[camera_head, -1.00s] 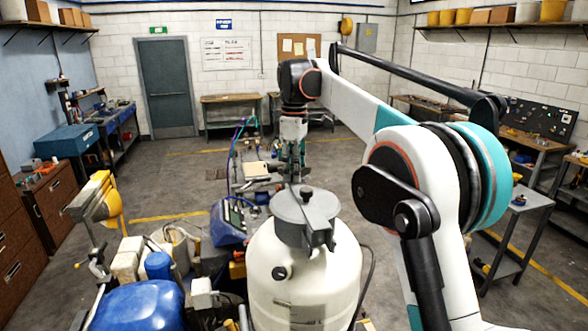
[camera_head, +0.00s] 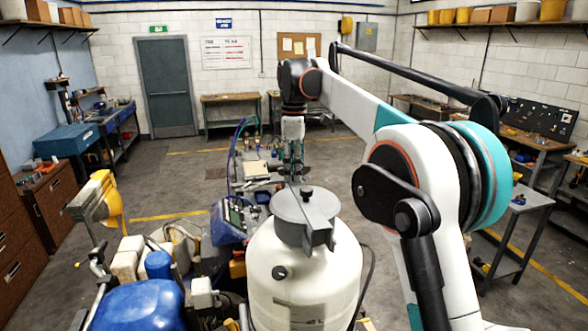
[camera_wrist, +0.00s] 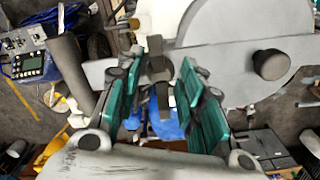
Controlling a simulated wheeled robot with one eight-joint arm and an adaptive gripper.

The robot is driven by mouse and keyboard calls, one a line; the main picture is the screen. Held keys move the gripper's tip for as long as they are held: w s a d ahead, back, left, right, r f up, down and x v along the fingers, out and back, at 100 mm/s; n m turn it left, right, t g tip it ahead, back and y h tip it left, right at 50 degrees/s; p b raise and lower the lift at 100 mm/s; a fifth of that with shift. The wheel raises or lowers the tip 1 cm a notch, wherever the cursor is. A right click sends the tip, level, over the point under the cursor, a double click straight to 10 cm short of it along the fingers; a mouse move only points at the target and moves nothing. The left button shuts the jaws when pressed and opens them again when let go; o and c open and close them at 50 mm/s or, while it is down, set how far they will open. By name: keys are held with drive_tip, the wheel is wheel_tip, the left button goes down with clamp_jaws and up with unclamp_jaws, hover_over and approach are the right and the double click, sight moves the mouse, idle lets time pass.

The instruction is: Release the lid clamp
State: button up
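The white tank (camera_head: 305,275) stands upright in front of me with a round grey lid (camera_head: 290,207) and a black knob (camera_head: 306,193) on top. My gripper (camera_head: 294,176) is just beyond the lid's far side, pointing down. In the wrist view the lid (camera_wrist: 225,75) and knob (camera_wrist: 271,65) lie to the right of the teal fingers (camera_wrist: 170,58). The fingers stand apart, with a dark grey piece (camera_wrist: 160,72) between them; I cannot tell whether they touch it.
A blue-grey control box with a display (camera_wrist: 35,63) is left of my gripper in the wrist view. Hoses, a blue container (camera_head: 140,305) and a yellow part (camera_head: 105,200) crowd the tank's left. Open floor (camera_head: 180,190) lies farther back and left.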

idle(0.3)
drive_tip(key=shift+r, duration=3.75)
